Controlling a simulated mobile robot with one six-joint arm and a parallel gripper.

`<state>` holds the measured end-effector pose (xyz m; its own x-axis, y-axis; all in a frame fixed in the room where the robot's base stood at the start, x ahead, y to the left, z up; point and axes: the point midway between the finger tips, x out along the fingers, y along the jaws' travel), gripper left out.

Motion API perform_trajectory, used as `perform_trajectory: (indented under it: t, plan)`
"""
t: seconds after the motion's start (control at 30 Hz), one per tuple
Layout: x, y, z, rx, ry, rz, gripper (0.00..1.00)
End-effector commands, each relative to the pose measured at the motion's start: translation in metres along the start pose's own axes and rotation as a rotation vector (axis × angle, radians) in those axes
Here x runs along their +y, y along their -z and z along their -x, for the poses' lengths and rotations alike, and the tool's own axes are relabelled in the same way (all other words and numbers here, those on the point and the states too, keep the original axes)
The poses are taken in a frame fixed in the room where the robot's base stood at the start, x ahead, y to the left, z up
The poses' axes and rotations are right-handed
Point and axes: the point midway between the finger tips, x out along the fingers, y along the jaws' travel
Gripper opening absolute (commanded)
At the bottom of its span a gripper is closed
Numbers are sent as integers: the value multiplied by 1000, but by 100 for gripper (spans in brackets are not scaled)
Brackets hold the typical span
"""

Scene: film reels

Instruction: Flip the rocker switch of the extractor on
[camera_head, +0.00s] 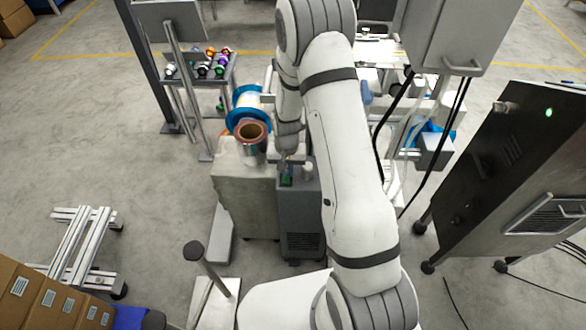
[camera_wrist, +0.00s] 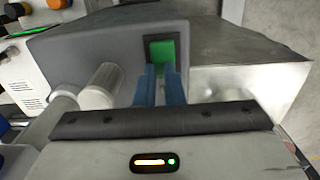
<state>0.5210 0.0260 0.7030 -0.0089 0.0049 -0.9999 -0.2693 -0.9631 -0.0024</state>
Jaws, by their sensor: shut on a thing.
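The extractor is a dark grey box (camera_head: 300,215) below my arm; its grey top fills much of the wrist view (camera_wrist: 75,50). Its green rocker switch (camera_head: 286,181) sits in a black frame on top. In the wrist view the switch (camera_wrist: 163,53) is right at the tips of my gripper's blue fingers (camera_wrist: 159,76). The fingers are close together and shut at the switch, hiding its lower part. Which way the rocker is tilted cannot be told. In the head view my gripper (camera_head: 286,172) points down onto the extractor's top.
A pale cylinder (camera_wrist: 100,86) stands on the extractor beside the fingers. A light metal cabinet (camera_head: 243,205) adjoins it, with a blue-flanged reel (camera_head: 246,112) above. A dark cabinet (camera_head: 500,170) stands at right. Open floor (camera_head: 110,150) lies to the left.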

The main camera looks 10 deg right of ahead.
Motion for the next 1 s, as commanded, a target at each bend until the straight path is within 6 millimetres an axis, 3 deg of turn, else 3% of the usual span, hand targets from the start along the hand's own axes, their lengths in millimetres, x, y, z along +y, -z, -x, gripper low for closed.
perform_trajectory:
  t: [0.03, 0.23, 0.67, 0.77, 1.0]
  plan:
    - [-3, -10, -9, -18, -4, 5, 0]
    - [-3, -22, -9, -23, -6, 5, 0]
    - [-1, -24, -5, -26, -7, 2, 0]
    - [-1, -24, 6, -22, -6, 2, 0]
    - [-2, -20, 56, 4, 4, 3, 0]
